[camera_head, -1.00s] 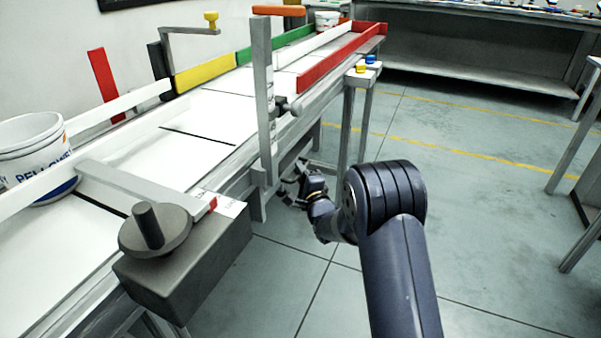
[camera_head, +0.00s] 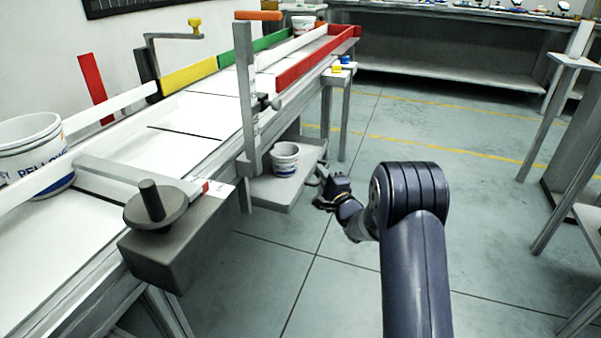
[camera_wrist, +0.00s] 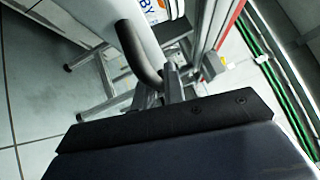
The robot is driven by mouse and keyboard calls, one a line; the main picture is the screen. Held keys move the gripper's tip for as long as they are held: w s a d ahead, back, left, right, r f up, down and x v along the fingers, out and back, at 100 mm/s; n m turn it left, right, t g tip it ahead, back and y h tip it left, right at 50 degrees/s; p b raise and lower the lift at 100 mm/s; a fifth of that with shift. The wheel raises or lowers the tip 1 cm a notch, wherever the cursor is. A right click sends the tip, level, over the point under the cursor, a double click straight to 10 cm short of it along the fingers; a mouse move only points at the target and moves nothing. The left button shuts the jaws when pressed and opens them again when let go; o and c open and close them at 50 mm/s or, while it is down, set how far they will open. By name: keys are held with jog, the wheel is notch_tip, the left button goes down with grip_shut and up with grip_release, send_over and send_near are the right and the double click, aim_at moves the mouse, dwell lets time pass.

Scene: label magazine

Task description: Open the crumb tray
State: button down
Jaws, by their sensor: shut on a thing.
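The crumb tray (camera_head: 268,194) is a flat grey drawer standing out from under the side of the long conveyor-like table. A small white bucket (camera_head: 286,160) with lettering stands upright on it. My gripper (camera_head: 322,178) is at the tray's outer right edge, low beside the table. In the wrist view a dark curved handle (camera_wrist: 140,55) rises from behind my gripper's dark body, and part of the lettered bucket (camera_wrist: 156,10) shows beyond. My gripper is shut on the handle; the fingertips are mostly hidden.
The long table (camera_head: 185,148) has an upright grey post (camera_head: 246,100) and a dark box with a round knob (camera_head: 156,202) on its near side. A larger white bucket (camera_head: 35,150) stands on top. Open floor (camera_head: 440,130) lies to the right; more benches stand beyond.

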jog(key=s+d+p, duration=0.1)
jog(key=s+d, duration=0.2)
jog(key=d, duration=0.5)
jog(key=shift+d, duration=0.15)
jog(key=c, duration=1.8)
grip_release()
jog(key=shift+o, duration=0.2)
jog(key=p+v, duration=0.2)
jog(key=v, duration=0.8)
jog(key=shift+s+p, duration=0.35)
jog(key=shift+p, duration=0.05)
jog(key=shift+f, duration=0.15)
